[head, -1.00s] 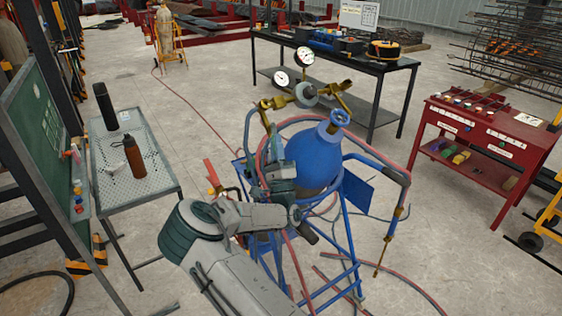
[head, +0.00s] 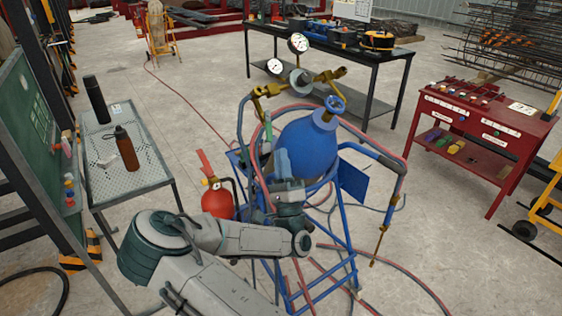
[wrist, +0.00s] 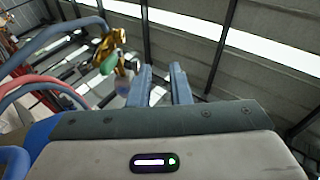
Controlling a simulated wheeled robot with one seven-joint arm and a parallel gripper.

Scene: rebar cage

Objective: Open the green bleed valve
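A green part (wrist: 109,63), seemingly the bleed valve's handle, hangs below a brass fitting (wrist: 108,42) on the left of the wrist view. In the head view, a small green part (head: 267,130) shows beside the blue cylinder (head: 306,146), below the brass regulator (head: 297,82). My gripper (wrist: 161,70) points upward with its two fingers apart and nothing between them. The green part is left of the fingers in the wrist view and appears apart from them. In the head view my gripper (head: 283,160) is in front of the cylinder, and its fingertips are hard to make out.
Red and blue hoses (head: 292,107) loop around the cylinder and its blue frame (head: 325,280). A red extinguisher (head: 217,200) stands left of my gripper. A perforated table (head: 125,180) is at left, a dark workbench (head: 300,40) behind, and a red cabinet (head: 480,130) at right.

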